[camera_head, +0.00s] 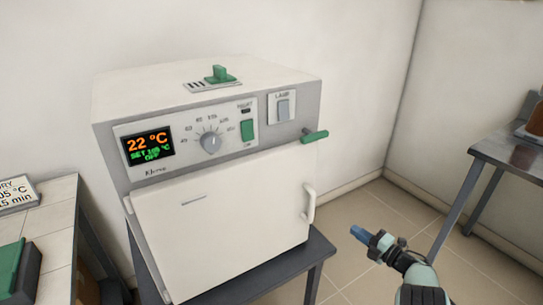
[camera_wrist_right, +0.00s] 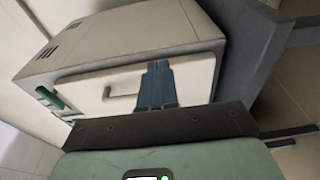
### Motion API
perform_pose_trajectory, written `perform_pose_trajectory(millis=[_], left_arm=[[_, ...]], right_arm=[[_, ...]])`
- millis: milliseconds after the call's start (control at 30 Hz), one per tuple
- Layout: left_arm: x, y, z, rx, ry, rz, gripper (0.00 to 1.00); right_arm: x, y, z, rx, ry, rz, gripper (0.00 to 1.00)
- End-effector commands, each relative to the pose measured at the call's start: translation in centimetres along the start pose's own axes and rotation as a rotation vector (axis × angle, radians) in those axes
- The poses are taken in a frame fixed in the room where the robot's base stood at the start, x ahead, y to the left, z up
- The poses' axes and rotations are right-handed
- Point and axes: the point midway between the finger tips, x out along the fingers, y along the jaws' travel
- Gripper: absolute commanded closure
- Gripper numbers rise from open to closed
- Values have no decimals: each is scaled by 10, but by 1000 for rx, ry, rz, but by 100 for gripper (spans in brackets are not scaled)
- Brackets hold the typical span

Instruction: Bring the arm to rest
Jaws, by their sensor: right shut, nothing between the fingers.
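My right gripper (camera_head: 361,234) is at the lower right of the head view, in the air to the right of the furnace and its stand. Its blue fingers are together with nothing between them. In the right wrist view the shut fingers (camera_wrist_right: 157,84) point toward the furnace (camera_wrist_right: 130,45), apart from it as far as I can tell. The white furnace (camera_head: 220,215) stands with its door closed in the head view. Its display (camera_head: 148,147) reads 22 °C, with smaller green text ending in OFF. My left gripper is not in view.
The furnace stands on a dark grey table (camera_head: 312,250). A tiled bench (camera_head: 50,215) is at the left. A metal table (camera_head: 500,150) is at the right, with open floor between.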

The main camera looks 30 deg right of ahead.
Motion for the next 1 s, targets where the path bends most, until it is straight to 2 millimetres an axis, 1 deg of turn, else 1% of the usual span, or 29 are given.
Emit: perform_pose_trajectory(millis=[100,167,267,367,400,467,500,533,567,600,667,700,767,800,833,867,900,1000], left_arm=[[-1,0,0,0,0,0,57],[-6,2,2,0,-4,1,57],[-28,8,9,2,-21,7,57],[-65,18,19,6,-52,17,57],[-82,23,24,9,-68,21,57],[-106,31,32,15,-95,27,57],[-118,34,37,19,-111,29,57],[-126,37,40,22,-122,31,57],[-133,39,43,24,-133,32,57],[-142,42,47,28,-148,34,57],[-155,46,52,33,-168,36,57],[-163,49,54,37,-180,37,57],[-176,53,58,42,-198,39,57],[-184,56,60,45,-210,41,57],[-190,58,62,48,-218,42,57],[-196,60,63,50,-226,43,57],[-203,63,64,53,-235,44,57],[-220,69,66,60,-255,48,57]], right_arm=[[0,-1,0,8,-4,-1,100],[1,-3,-2,45,-24,-3,100],[2,-14,-8,210,-113,-12,100],[0,-41,-29,511,-273,-55,100],[-4,-58,-46,657,-351,-91,100],[-12,-86,-79,880,-471,-163,100],[-20,-103,-104,1009,-546,-215,100],[-26,-116,-123,1096,-597,-256,100],[-33,-126,-143,1174,-646,-298,100],[-44,-139,-169,1271,-711,-356,100],[-61,-153,-210,1399,-805,-445,100],[-74,-159,-238,1475,-869,-509,100],[-94,-164,-279,1576,-964,-602,100],[-108,-164,-307,1635,-1025,-667,100],[-120,-163,-327,1674,-1074,-716,100],[-131,-160,-346,1710,-1121,-764,100],[-146,-155,-371,1750,-1185,-828,100],[-180,-137,-423,1820,-1329,-972,100]])
